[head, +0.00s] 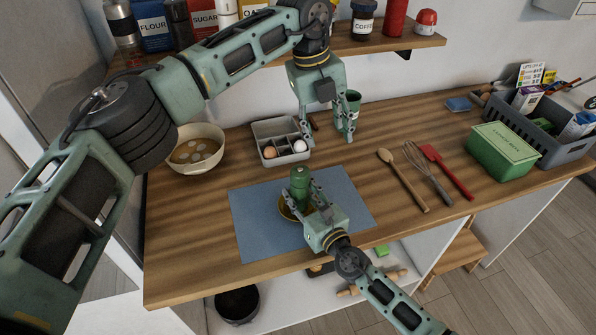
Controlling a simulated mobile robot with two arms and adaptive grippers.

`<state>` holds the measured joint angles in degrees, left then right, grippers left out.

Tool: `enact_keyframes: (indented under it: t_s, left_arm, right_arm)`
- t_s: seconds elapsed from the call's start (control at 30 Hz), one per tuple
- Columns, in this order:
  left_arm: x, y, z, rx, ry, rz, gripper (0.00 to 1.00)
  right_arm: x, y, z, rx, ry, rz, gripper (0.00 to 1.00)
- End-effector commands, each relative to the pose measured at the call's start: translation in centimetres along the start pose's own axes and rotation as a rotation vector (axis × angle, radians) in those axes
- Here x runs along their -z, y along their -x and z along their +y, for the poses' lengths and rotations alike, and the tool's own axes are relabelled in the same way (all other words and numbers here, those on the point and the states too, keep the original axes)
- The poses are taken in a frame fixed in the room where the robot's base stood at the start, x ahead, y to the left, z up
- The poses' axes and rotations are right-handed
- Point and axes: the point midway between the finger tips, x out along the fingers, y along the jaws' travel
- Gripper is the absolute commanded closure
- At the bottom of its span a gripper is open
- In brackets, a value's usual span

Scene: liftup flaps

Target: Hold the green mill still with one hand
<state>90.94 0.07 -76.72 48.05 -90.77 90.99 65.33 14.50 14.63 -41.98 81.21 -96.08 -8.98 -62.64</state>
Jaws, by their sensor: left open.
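The green mill (300,180) stands upright on the blue mat (248,228), at or over a small brown-yellow dish (285,210) that is partly hidden. My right gripper (303,195) comes in from the lower right with one finger on each side of the mill's body, close against it. It appears shut on the mill. The mill's top stays clear above the fingers. My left gripper (328,140) is open and empty, pointing down above the counter behind the mill, between the egg tray and a green cup.
The grey egg tray (262,130) and a cream bowl (190,165) stand behind left. The green cup (352,103) is partly behind my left gripper. A wooden spoon (408,185), whisk (432,172), red spatula (452,175) and green box (502,152) lie right. A shelf (400,43) hangs above.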

Motion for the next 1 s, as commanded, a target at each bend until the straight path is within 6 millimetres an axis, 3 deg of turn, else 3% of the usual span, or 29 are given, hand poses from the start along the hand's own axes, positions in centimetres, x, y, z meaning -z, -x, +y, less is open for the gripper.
enact_keyframes:
  t_s: [0.13,0.37,0.8,1.0]
  left_arm:
    - [-0.9,0.3,3.9,-0.160,0.064,-0.040,0.51]
    - [-1.3,-0.6,5.9,-0.229,0.094,-0.057,0.51]
    - [-1.6,-8.6,7.7,-0.227,0.092,-0.055,0.51]
    - [-1.7,-10.7,8.1,-0.225,0.092,-0.056,0.51]
  right_arm:
    - [0.1,0.0,0.0,0.000,0.000,0.002,0.94]
    - [0.1,0.0,0.0,0.000,0.000,0.002,0.94]
    - [0.1,0.0,0.0,-0.001,-0.001,0.002,0.94]
    - [0.1,0.0,0.0,-0.001,-0.001,0.002,0.94]
